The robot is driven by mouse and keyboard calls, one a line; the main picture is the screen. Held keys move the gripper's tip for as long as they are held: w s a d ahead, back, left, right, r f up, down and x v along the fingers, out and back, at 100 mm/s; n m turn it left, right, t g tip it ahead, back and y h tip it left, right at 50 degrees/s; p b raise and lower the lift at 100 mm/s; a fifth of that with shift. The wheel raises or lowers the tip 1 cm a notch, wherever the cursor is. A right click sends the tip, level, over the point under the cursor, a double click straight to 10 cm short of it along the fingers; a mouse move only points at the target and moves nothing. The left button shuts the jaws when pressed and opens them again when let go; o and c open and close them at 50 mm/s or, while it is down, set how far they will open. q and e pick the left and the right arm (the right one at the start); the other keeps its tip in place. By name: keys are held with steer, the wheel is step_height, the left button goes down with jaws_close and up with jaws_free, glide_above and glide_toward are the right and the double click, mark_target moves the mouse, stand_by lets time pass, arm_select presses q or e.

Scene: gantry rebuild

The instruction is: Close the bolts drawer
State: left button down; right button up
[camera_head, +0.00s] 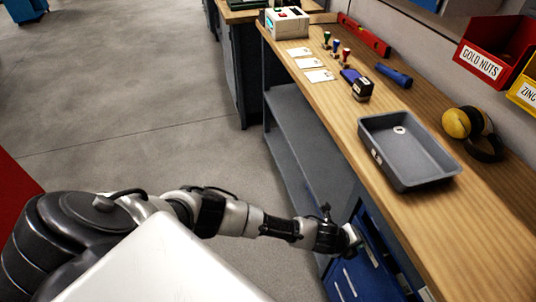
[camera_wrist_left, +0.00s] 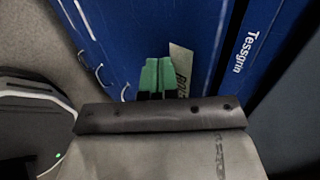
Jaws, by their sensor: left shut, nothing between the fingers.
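A blue drawer unit (camera_head: 348,281) stands under the workbench in the head view. In the left wrist view its blue front (camera_wrist_left: 125,28) fills the upper part, with a pale label (camera_wrist_left: 181,62) partly hidden behind my fingers. The label's word cannot be read in full, and I cannot tell how far the drawer is out. My left gripper (camera_head: 353,238) is at the drawer unit, just below the bench edge. Its green fingertips (camera_wrist_left: 157,76) are together and empty, in front of the blue face beside the label; contact cannot be told. My right gripper is not in view.
The wooden bench top (camera_head: 437,222) overhangs close to my left gripper. A grey tray (camera_head: 412,150) and yellow earmuffs (camera_head: 463,123) lie on it. Several thin handles (camera_wrist_left: 82,54) show on the blue front. An open grey shelf (camera_head: 290,130) is beyond the drawers. The floor (camera_head: 130,110) at left is clear.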

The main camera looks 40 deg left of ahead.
mark_target(369, 237)
arm_select(q)
steer(key=w+d+b, duration=0.1)
steer(key=w+d, duration=0.1)
steer(key=w, duration=0.1)
steer(key=shift+d, duration=0.25)
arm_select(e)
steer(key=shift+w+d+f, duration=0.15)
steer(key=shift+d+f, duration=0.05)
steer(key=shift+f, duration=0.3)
arm_select(q)
steer(key=shift+w+r, duration=0.1)
steer(key=shift+r, duration=0.1)
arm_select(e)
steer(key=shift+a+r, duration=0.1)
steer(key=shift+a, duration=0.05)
arm_select(q)
steer(key=shift+w+d+r, duration=0.1)
steer(key=shift+w+r, duration=0.05)
steer(key=shift+r, duration=0.05)
